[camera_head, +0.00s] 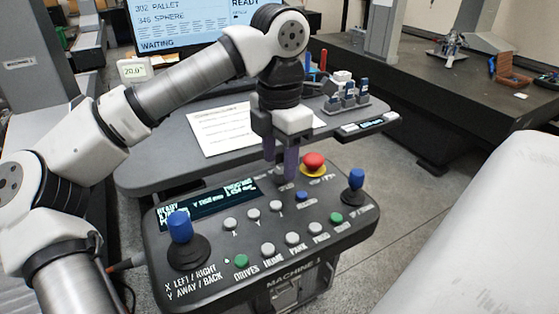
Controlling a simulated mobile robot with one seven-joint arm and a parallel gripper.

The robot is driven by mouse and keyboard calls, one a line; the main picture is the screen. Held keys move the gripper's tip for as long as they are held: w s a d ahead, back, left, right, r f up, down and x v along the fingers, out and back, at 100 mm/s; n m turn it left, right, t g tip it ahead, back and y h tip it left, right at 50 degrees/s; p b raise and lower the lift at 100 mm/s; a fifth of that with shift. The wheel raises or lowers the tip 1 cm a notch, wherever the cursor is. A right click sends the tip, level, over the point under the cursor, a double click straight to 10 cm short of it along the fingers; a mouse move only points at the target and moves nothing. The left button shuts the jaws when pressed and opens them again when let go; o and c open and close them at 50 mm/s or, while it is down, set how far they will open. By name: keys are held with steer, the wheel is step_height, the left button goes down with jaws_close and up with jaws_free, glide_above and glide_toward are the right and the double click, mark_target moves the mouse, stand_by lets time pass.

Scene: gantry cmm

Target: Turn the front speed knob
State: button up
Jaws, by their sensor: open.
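The dark control console (215,262) labelled MACHINE 1 stands in front of me. My gripper (280,169) points down over its back edge, between the display and the red stop button. Its two purple fingers are apart. A small grey part (283,188) shows at the fingertips and may be the speed knob; the fingers hide most of it. I cannot tell whether the fingers touch it or only stand around it.
A red mushroom button (313,162) on a yellow base is just right of the fingers. Blue joysticks stand at left (180,228) and right (355,182), with several small buttons between. A grey table (170,165) with a paper sheet (222,128) lies behind.

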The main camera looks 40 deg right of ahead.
steer(key=shift+f, duration=1)
steer(key=shift+c, duration=0.2)
steer(key=c, duration=0.9)
steer(key=shift+c, duration=0.2)
steer(key=shift+n, duration=0.3)
steer(key=n+b, duration=0.2)
steer(key=n, duration=0.1)
steer(key=shift+n, duration=0.3)
steer(key=n+b, duration=0.2)
steer(key=n, duration=0.3)
steer(key=shift+r+n, duration=0.1)
steer(key=shift+n, duration=0.3)
